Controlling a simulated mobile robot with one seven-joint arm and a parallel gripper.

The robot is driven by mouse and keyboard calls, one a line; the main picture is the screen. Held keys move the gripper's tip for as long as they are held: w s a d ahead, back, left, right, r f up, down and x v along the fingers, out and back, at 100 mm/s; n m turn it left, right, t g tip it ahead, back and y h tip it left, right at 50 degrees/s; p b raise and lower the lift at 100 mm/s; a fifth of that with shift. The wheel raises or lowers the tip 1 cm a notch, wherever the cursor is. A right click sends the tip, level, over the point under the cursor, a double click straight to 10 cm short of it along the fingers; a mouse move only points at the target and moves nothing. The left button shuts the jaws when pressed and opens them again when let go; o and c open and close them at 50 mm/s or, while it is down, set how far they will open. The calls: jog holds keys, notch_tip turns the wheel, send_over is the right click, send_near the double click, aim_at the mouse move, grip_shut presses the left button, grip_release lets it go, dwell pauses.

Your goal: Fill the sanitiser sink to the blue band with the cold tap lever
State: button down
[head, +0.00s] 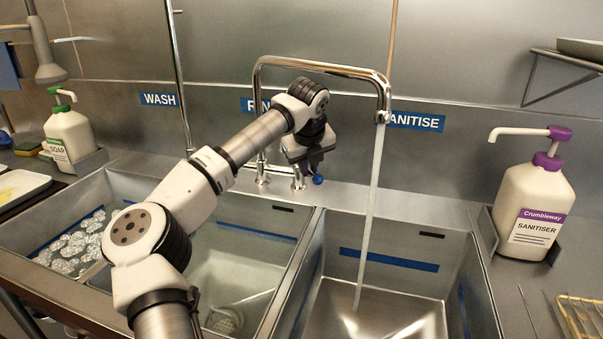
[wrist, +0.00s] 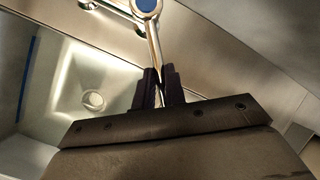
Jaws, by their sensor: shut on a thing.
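The sanitiser sink (head: 375,312) is at the lower right in the head view, with a blue band (head: 390,259) around its walls. A thin stream of water (head: 370,210) falls from the spout (head: 382,116) into it. The water level there is hard to make out; the band on the back wall shows well above the bottom. The blue-capped cold tap lever (wrist: 155,45) runs between my gripper's fingers in the wrist view; my gripper (wrist: 161,88) is shut on it. In the head view my gripper (head: 311,165) is behind the sinks, beside the blue cap (head: 318,180).
The rinse sink (head: 237,262), with a drain, lies left of the sanitiser sink. The wash sink (head: 45,240) with suds is further left. A sanitiser bottle (head: 535,205) stands right, a soap bottle (head: 68,135) left. A wire rack (head: 585,315) is at the lower right.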

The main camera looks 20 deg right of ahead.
jog(key=shift+w+d+r+n+y+b, duration=0.1)
jog(key=shift+d+n+y+b, duration=0.25)
jog(key=shift+d+n, duration=0.35)
jog(key=c, duration=1.5)
grip_release()
jog(key=shift+o, duration=0.2)
jog(key=shift+a, duration=0.1)
jog(key=s+a+r+b, duration=0.1)
jog(key=s+b, duration=0.3)
jog(key=s, duration=0.8)
jog(key=shift+s+a, duration=0.15)
jog(key=shift+a, duration=0.75)
